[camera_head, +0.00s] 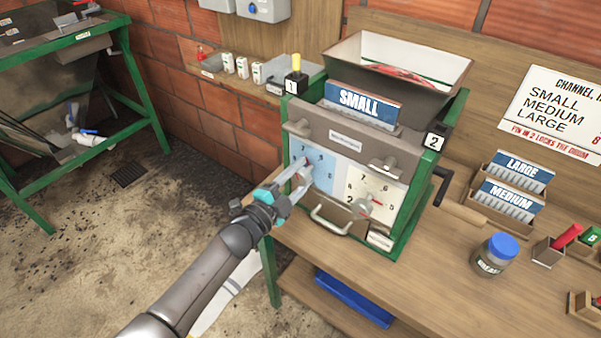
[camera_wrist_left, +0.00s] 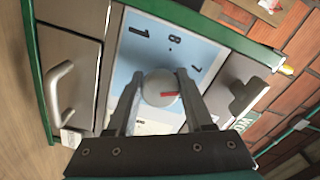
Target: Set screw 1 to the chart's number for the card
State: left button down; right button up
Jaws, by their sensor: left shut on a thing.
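My left gripper (camera_head: 300,178) is at the blue dial (camera_head: 322,160) on the machine's front left. In the left wrist view, its fingers (camera_wrist_left: 160,90) are shut on either side of a round grey knob, screw 1 (camera_wrist_left: 156,84). The knob's red pointer points right in that view; I cannot tell which number it marks. The numerals 1, 8 and 7 show on the blue plate (camera_wrist_left: 190,48). A blue SMALL card (camera_head: 360,104) stands upright on the machine. The wall chart (camera_head: 555,105) lists SMALL, MEDIUM, LARGE; its numbers are mostly cut off at the right edge. My right gripper is out of view.
A cream dial with a red-marked knob (camera_head: 368,206) is right of the blue one, above a metal handle (camera_head: 330,222). A yellow-topped pin (camera_head: 296,64) stands at label 1. LARGE (camera_head: 522,168) and MEDIUM (camera_head: 508,198) cards and a blue-lidded jar (camera_head: 494,256) stand at right.

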pick_arm(q)
jog(key=shift+n, duration=0.5)
jog(key=shift+c, duration=1.6)
grip_release()
jog(key=v, duration=1.5)
jog(key=shift+s, duration=0.15)
